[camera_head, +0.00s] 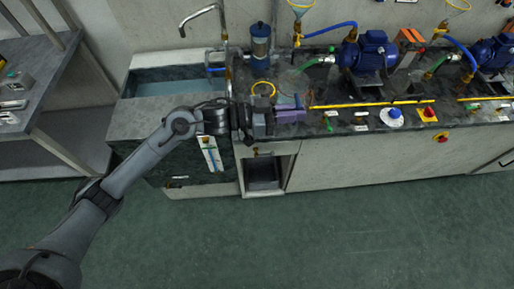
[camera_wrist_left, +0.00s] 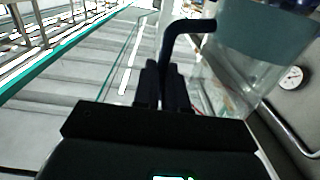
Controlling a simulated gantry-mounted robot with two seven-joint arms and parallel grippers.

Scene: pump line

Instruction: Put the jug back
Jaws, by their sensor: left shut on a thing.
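The jug (camera_wrist_left: 235,55) is clear and see-through with a dark blue handle (camera_wrist_left: 185,27) in the left wrist view. My left gripper (camera_wrist_left: 163,88) is shut on the handle, and the jug's body is to the right of the fingers. In the head view my left gripper (camera_head: 272,116) is over the front edge of the counter, near the sink's right side. A purple piece (camera_head: 291,112) shows at its tip. The jug's clear outline is hard to make out there. My right gripper is not in view.
A sink (camera_head: 165,82) with a tap is at left. A blue-topped cylinder (camera_head: 260,42) and a yellow ring (camera_head: 263,89) are behind the gripper. Blue pumps (camera_head: 368,52) stand at right on the counter. A yellow rod (camera_head: 370,104) lies before them. An open recess (camera_head: 264,173) is below.

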